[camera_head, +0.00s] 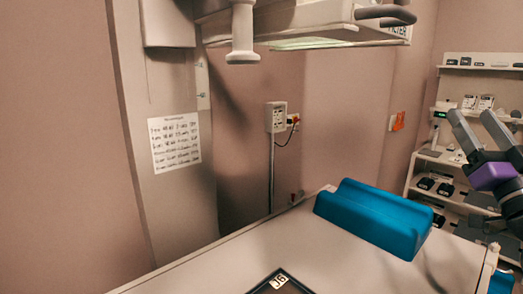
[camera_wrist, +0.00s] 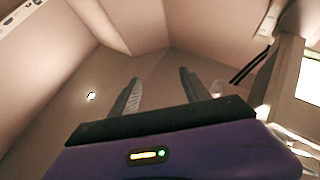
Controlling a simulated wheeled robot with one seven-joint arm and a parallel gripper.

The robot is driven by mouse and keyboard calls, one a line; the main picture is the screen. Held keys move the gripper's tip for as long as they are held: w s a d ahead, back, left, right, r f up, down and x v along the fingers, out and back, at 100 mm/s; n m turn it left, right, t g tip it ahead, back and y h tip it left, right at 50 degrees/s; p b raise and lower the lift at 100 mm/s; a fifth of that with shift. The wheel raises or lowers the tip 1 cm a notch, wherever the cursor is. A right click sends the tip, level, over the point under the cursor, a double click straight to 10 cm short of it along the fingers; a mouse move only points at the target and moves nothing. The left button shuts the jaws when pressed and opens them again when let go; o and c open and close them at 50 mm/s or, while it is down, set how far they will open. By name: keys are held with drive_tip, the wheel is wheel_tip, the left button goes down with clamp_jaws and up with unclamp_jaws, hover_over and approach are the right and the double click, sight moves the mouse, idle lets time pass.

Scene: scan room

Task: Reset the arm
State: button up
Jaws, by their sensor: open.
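The rest of my arm is mostly out of view.
A pale table (camera_head: 222,264) fills the lower middle, with a blue cushion (camera_head: 372,216) and a black item marked "J6" (camera_head: 280,283) on it. Shelves (camera_head: 424,160) with small items stand at right. A scanner head (camera_head: 243,35) hangs above.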

drive_tip(key=s+a+f+m+g+h, duration=0.1)
drive_tip(key=s+a+f, duration=0.25)
drive_tip(key=f, duration=0.45)
drive_tip(key=s+a+f+m+g+h, duration=0.1)
drive_tip(key=s+a+f+m, duration=0.1)
drive_tip(key=s+f, duration=0.5)
drive_tip(key=s+a+f+m+g+h, duration=0.1)
drive_tip(key=s+a+f+h, duration=0.15)
drive_tip(key=f, duration=0.75)
drive_tip(key=s+a+f+n+g+y, duration=0.2)
drive_tip(key=s+a+f, duration=0.2)
drive_tip(key=s, duration=0.5)
drive_tip(key=s+a+f+n+g+y, duration=0.1)
drive_tip(key=s+a+f+g+y, duration=0.1)
drive_tip(key=s+a+f, duration=0.3)
drive_tip(key=s+a+f+n+g+y, duration=0.2)
drive_tip(key=s+a+f, duration=0.3)
drive_tip(key=s, duration=0.9)
wheel_tip(320, 180, down, 3)
drive_tip(key=shift+a+f+n+g+y, duration=0.2)
drive_tip(key=shift+n+g+y, duration=0.1)
drive_tip(key=shift+g+y, duration=0.25)
